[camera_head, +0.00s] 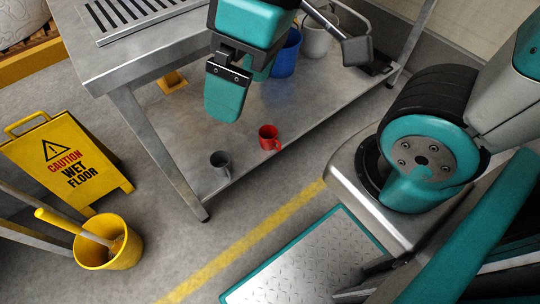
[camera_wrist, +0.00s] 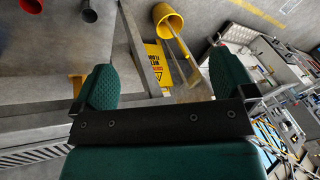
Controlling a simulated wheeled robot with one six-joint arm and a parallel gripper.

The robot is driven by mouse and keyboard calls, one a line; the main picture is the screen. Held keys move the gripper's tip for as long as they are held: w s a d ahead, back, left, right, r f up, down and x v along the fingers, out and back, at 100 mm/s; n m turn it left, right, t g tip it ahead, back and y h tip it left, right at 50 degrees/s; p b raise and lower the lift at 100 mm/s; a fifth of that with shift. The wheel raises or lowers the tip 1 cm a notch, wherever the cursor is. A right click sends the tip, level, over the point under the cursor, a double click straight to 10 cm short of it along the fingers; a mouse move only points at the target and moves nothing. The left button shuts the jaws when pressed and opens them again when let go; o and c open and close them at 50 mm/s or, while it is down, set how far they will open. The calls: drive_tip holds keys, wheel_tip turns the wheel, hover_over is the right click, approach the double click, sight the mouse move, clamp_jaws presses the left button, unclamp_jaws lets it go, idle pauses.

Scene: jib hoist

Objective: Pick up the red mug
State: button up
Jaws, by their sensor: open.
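The red mug (camera_head: 267,136) stands upright on the steel table's lower shelf (camera_head: 185,125), near its front edge, with its handle toward the lower right. In the wrist view the red mug (camera_wrist: 32,5) is cut off at the top left corner. A dark grey mug (camera_head: 220,164) stands to its left; it also shows in the wrist view (camera_wrist: 88,10). My gripper (camera_head: 238,98) is above and to the left of the red mug in the head view, apart from it. In the wrist view its two teal fingers (camera_wrist: 163,78) are wide apart with nothing between them.
The table's upper top (camera_head: 110,62) and front leg (camera_head: 165,160) are close to my gripper. A blue container (camera_head: 286,55) and a grey one (camera_head: 316,38) stand farther back. A yellow wet-floor sign (camera_head: 68,158) and yellow bucket (camera_head: 108,246) stand left on the floor.

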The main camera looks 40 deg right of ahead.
drive_tip(key=w+f+m+b, duration=0.1)
drive_tip(key=w+f+b, duration=0.2)
drive_tip(key=f+b, duration=0.8)
drive_tip(key=m+t+h+b, duration=0.45)
drive_tip(key=m+b, duration=0.45)
drive_tip(key=b, duration=0.7)
approach(268, 136)
drive_tip(key=shift+h, duration=0.45)
drive_tip(key=f+b, duration=0.1)
drive_tip(key=a+f+b, duration=0.1)
drive_tip(key=f+b, duration=0.1)
drive_tip(key=w+f+b, duration=0.1)
drive_tip(key=f+b, duration=0.1)
drive_tip(key=shift+a+f, duration=0.1)
drive_tip(key=shift+a, duration=0.15)
drive_tip(key=shift+c, duration=0.2)
drive_tip(key=c, duration=0.9)
